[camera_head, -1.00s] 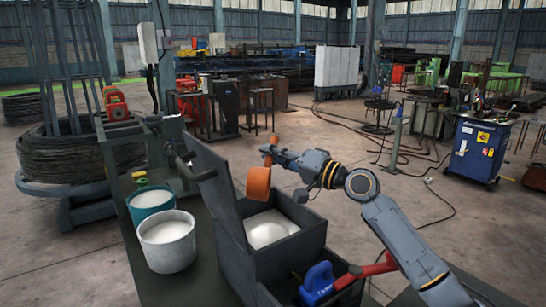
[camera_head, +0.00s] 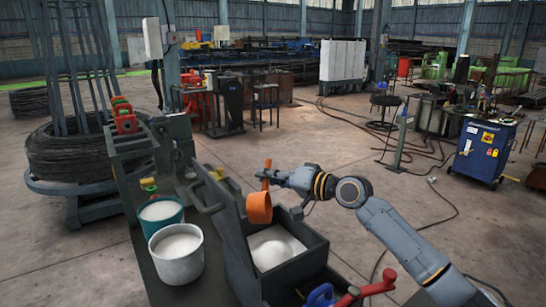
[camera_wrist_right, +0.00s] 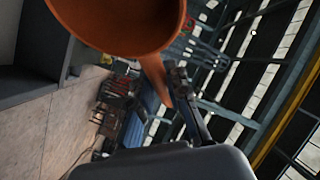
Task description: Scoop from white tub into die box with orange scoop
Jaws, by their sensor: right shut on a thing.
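My right gripper (camera_head: 268,176) is shut on the handle of the orange scoop (camera_head: 259,209). It holds the scoop above the open die box (camera_head: 315,262), near the raised lid. The scoop looks tilted; I cannot tell whether it holds powder. In the right wrist view the scoop (camera_wrist_right: 120,22) fills the top, with its handle at the gripper tips (camera_wrist_right: 178,80). A mound of white powder (camera_head: 273,247) lies in the die box. The white tub (camera_head: 176,277), full of white powder, stands left of the box. My left gripper is out of view.
A teal tub (camera_head: 160,214) with white powder stands behind the white tub. The die box lid (camera_head: 226,232) stands open between tubs and box. A blue and red tool (camera_head: 350,295) lies at the front. A wire coil stand (camera_head: 70,155) is at left.

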